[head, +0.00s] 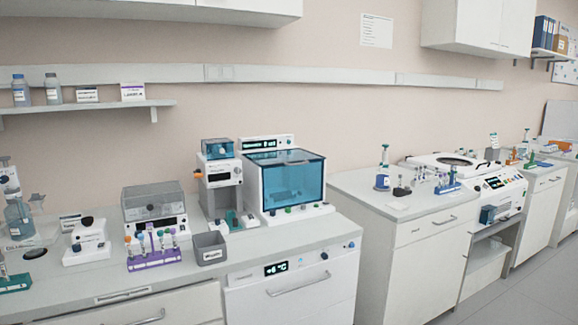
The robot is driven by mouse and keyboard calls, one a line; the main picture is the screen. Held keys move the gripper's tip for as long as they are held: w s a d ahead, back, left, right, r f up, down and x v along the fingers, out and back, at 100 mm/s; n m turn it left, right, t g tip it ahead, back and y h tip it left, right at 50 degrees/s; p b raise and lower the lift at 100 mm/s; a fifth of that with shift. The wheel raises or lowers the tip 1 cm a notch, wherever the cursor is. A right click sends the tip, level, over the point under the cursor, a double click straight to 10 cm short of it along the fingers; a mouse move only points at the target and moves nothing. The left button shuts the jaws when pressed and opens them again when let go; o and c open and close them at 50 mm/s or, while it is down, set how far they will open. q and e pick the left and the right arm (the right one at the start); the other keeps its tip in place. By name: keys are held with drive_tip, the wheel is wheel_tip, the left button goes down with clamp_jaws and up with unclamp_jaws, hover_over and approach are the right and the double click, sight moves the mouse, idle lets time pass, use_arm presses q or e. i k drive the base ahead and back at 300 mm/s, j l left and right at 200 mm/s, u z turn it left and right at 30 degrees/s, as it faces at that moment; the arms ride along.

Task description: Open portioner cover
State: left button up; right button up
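I cannot read which device is the portioner. Three devices with see-through covers stand on the left bench. A tall narrow white device (222,178) has a small teal cover (217,148) on top, which looks closed. Right of it, a white cabinet-like device (262,207) has a large teal see-through cover (297,183), which also looks closed. Left of both, a low white device (155,226) has a grey smoky cover (153,200) that looks down. Neither of my grippers shows in the head view.
A purple rack (154,260) with several tubes and a grey open bin (210,247) stand at the bench front. A small white device (87,243) is left of them.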

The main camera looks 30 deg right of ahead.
sight(288, 157)
drive_tip(key=i+l, duration=0.8)
drive_tip(key=l, duration=0.15)
